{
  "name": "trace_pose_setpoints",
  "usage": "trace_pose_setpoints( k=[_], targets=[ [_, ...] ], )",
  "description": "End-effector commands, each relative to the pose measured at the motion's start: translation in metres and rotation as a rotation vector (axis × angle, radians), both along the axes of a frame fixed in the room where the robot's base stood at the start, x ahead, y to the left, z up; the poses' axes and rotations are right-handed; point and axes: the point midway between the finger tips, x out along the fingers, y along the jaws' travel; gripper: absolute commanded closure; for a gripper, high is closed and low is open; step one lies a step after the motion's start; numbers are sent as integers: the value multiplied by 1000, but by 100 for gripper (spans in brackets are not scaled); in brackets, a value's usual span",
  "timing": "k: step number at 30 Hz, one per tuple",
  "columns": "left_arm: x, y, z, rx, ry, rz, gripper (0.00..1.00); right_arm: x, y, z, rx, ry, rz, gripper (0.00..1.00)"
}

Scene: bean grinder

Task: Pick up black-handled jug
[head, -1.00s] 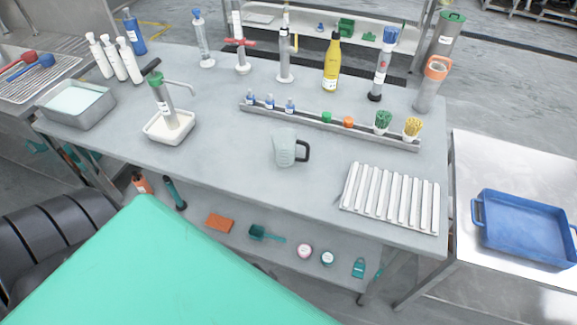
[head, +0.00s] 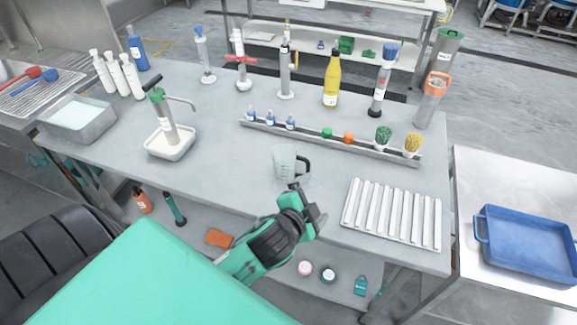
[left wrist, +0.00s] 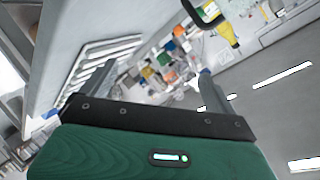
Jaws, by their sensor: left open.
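The black-handled jug (head: 285,161) is a pale, translucent measuring jug standing upright on the grey table, its black handle (head: 307,164) facing right. My left gripper (head: 307,203) is open and empty near the table's front edge, just in front of the jug and apart from it. In the left wrist view the open fingers of my left gripper (left wrist: 140,88) show, with nothing between them. A black curved loop, which looks like the jug's handle (left wrist: 209,14), shows at the top of that view. My right gripper is in neither view.
A white ribbed rack (head: 392,215) lies right of the jug. A grey rail (head: 340,143) with small bottles and brushes runs behind it. A pump bottle in a white tray (head: 170,149) stands to the left. The table between tray and jug is clear.

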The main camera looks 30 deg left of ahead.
Motion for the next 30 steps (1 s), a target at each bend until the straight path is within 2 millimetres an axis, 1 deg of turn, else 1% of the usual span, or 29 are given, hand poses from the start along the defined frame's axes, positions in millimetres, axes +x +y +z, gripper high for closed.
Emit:
trace_pose_setpoints(
  k=[1, 2, 3, 5, 6, 8, 9, 11, 12, 14, 15, 17, 19, 20, 22, 23, 24, 26, 27, 29, 30],
  targets=[
    [18, -9, 30, 94, -123, -66, 8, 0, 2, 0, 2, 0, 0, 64],
    [28, -16, 49, 159, -205, -110, 8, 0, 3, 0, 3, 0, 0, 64],
    [38, -27, 74, 254, -316, -172, 8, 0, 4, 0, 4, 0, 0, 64],
    [47, -47, 112, 407, -490, -264, 8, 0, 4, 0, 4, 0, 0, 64],
    [49, -62, 135, 513, -606, -324, 8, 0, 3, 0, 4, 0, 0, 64],
    [48, -85, 165, 677, -775, -411, 8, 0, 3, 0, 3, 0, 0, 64],
    [44, -101, 181, 788, -885, -468, 8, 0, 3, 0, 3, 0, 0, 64],
    [34, -125, 200, 960, -1048, -552, 8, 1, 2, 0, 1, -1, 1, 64],
    [26, -140, 208, 1078, -1156, -608, 8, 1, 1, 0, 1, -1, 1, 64],
    [13, -161, 213, 1257, -1310, -692, 8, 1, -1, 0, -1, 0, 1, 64],
    [5, -172, 212, 1380, -1409, -748, 8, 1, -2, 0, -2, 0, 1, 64],
    [-7, -186, 205, 1566, -1553, -835, 8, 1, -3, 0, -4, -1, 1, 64],
    [-18, -195, 188, 1782, -1711, -946, 8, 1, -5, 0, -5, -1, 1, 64],
    [-21, -195, 179, 1876, -1774, -996, 8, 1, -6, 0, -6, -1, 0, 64],
    [-24, -191, 155, 2092, -1909, -1126, 8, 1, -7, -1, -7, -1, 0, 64],
    [-23, -186, 144, -2151, 1930, 1169, 8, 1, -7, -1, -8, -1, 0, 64],
    [-21, -176, 129, -2053, 1804, 1138, 8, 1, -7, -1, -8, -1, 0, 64],
    [-13, -155, 108, -1906, 1617, 1104, 8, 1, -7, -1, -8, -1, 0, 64],
    [-7, -137, 95, -1807, 1495, 1086, 8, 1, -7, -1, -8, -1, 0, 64],
    [6, -105, 80, -1658, 1315, 1069, 8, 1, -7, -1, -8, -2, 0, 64],
    [16, -80, 74, -1558, 1202, 1066, 8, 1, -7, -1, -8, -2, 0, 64]
  ],
)
